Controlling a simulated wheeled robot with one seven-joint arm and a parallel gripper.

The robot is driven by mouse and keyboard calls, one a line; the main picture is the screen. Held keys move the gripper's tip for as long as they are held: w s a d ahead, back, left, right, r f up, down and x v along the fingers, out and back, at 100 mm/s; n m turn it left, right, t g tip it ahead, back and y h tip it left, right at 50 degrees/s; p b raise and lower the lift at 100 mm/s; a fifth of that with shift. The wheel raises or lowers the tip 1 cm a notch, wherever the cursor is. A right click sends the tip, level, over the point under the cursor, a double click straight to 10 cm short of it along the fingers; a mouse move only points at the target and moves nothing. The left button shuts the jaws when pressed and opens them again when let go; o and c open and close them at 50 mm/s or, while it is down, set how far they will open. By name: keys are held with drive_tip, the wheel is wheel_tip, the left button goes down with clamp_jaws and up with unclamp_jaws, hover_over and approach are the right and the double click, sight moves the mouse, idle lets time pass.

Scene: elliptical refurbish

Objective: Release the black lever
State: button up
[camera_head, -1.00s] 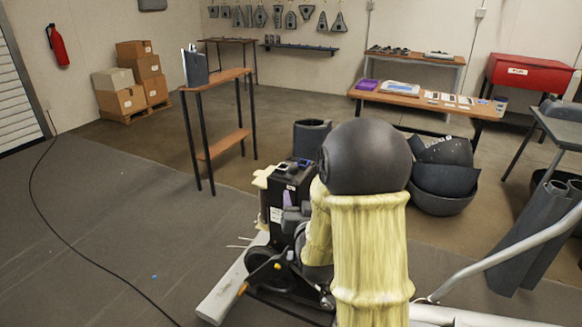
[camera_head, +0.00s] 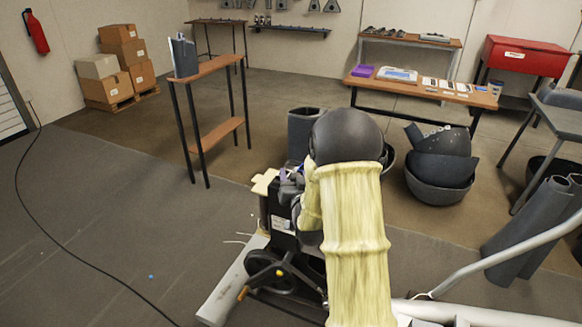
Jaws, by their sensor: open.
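The elliptical machine has a black upright housing (camera_head: 284,235) left of my arm, with a black wheel (camera_head: 268,273) low on it and a pale base beam (camera_head: 228,290). My arm, in a pale yellow cover, hides much of the machine's right side. My gripper (camera_head: 291,182) is at the top of the housing, partly hidden behind my arm, and is open. Nothing shows held in it. I cannot make out the black lever for certain; the top of the housing is small and partly covered. An orange-tipped part (camera_head: 243,293) sticks out near the wheel.
A narrow wooden-topped table (camera_head: 205,70) stands behind left. Dark bins (camera_head: 438,185) stand on the right, and a long grey handle bar (camera_head: 500,260) crosses there. A black cable (camera_head: 60,232) lies on the left floor, which is otherwise mostly clear.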

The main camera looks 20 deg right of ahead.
drive_tip(key=shift+w, duration=0.5)
drive_tip(key=shift+s, duration=0.1)
drive_tip(key=shift+s, duration=0.1)
drive_tip(key=shift+c, duration=1)
drive_tip(key=shift+a, duration=0.1)
clamp_jaws()
drive_tip(key=shift+r+p, duration=0.3)
drive_tip(key=shift+r, duration=1.3)
drive_tip(key=shift+o, duration=0.6)
unclamp_jaws()
drive_tip(key=shift+o, duration=0.4)
drive_tip(key=shift+f, duration=0.1)
